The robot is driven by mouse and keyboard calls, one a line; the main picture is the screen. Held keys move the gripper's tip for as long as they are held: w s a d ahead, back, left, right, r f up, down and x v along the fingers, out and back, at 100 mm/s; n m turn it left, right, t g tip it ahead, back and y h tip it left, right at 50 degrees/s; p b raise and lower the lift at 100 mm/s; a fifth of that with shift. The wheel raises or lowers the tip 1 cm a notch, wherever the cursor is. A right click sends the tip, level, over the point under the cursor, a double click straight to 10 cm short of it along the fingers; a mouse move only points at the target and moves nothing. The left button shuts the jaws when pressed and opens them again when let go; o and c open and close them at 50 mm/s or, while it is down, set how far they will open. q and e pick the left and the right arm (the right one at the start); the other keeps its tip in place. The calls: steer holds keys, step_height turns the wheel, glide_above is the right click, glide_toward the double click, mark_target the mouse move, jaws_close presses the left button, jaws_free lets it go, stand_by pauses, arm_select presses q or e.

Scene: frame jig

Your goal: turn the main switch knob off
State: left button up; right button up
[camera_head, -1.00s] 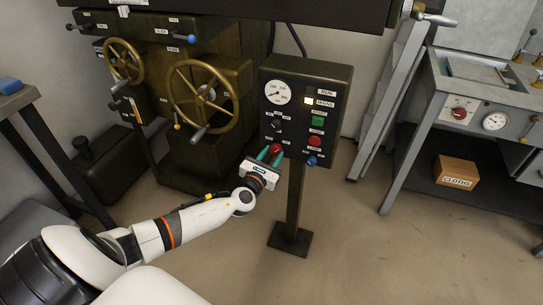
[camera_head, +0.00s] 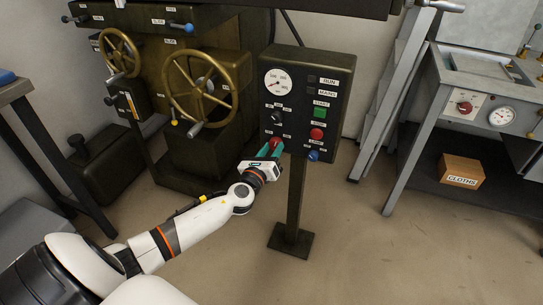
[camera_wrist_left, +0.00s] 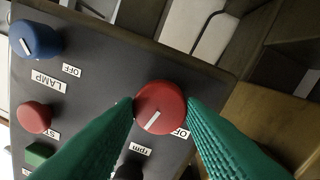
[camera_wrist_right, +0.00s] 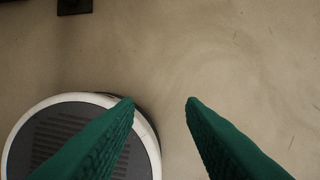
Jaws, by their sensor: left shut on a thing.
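The main switch knob, a round red knob (camera_wrist_left: 160,107) with a white pointer line, is on the dark control panel (camera_head: 290,70). In the head view its red edge (camera_head: 275,143) shows at the panel's lower left. My left gripper (camera_head: 270,150) is at the knob, its green fingertips (camera_wrist_left: 161,102) shut on opposite sides of it. In the left wrist view the pointer line slants down and slightly left; a label beside it is partly hidden by a finger. The MAINS lamp (camera_head: 310,91) is dark. My right gripper (camera_wrist_right: 160,102) is open and empty above the floor.
The panel also has a gauge (camera_head: 277,83), a green button (camera_head: 320,112), a red button (camera_head: 317,134) and a blue knob (camera_head: 313,155) marked LAMP. A brass handwheel (camera_head: 232,85) stands to the left. Floor in front of the post is clear.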

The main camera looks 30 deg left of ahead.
arm_select(q)
steer(key=shift+f+n, duration=0.15)
steer(key=shift+n, duration=0.45)
steer(key=shift+n+b, duration=0.5)
steer(key=shift+b, duration=0.05)
steer(key=n+b, duration=0.1)
steer(key=n, duration=0.1)
steer(key=shift+n, duration=0.4)
steer(key=shift+n+b, duration=0.35)
steer(key=shift+n, duration=0.15)
steer(key=n+y, duration=0.1)
steer(key=n, duration=0.2)
steer(key=shift+n+b, duration=0.3)
steer(key=shift+b, duration=0.1)
steer(key=shift+n, duration=1.4)
arm_select(e)
steer(key=w+a+r+t+y, duration=0.1)
steer(key=w+a+r+t, duration=0.1)
steer(key=w, duration=0.4)
steer(key=shift+r+t, duration=0.65)
steer(key=shift+t, duration=0.65)
arm_select(q)
steer(key=shift+n, duration=0.3)
